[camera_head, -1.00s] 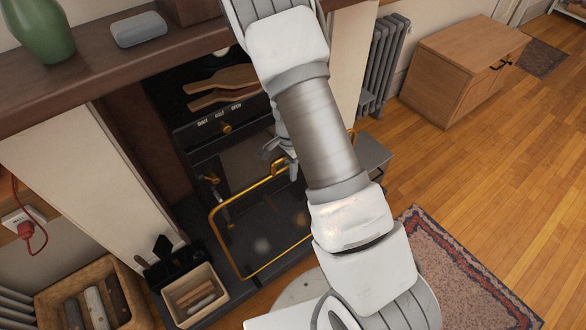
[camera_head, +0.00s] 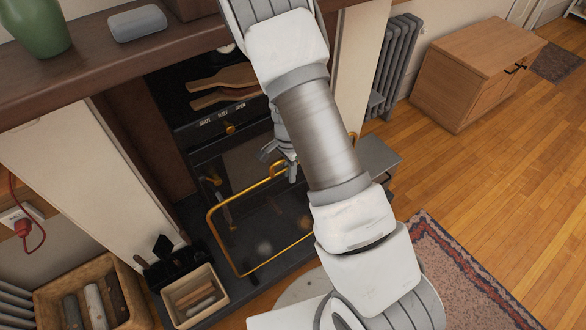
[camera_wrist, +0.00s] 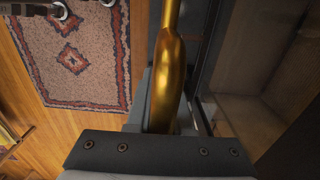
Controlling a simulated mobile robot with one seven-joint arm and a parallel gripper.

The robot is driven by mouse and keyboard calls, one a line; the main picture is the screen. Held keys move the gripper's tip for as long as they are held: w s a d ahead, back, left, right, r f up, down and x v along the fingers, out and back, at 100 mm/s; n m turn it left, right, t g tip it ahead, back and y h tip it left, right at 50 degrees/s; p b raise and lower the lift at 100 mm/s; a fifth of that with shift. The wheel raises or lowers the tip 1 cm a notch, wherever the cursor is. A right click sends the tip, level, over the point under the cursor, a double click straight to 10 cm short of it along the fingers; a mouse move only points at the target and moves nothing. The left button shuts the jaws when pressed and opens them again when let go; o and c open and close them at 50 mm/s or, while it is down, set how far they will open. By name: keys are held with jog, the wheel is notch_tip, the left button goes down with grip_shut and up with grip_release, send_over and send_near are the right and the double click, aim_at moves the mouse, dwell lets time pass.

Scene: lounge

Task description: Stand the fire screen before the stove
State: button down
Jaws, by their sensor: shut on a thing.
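The fire screen (camera_head: 264,232) is a see-through panel in a brass frame, in front of the stove in the head view. The stove (camera_head: 207,140) is dark, with a brass knob and white lettering on its front. My gripper (camera_head: 284,163) is at the screen's top bar, partly hidden by my arm, and is shut on its brass handle. In the wrist view a thick brass bar (camera_wrist: 168,75) runs into the jaws. The screen looks about upright over the dark hearth (camera_head: 225,285). I cannot tell whether its lower edge touches the hearth.
A box of kindling (camera_head: 195,297), a log basket (camera_head: 92,292) and dark hearth tools (camera_head: 165,262) stand at the lower left. A grey box (camera_head: 378,160) is right of the screen. A patterned rug (camera_head: 455,275) and a wooden cabinet (camera_head: 470,75) are farther right.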

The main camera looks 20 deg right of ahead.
jog(key=shift+f, duration=0.5)
jog(key=c, duration=0.8)
grip_release()
jog(key=shift+f, duration=0.1)
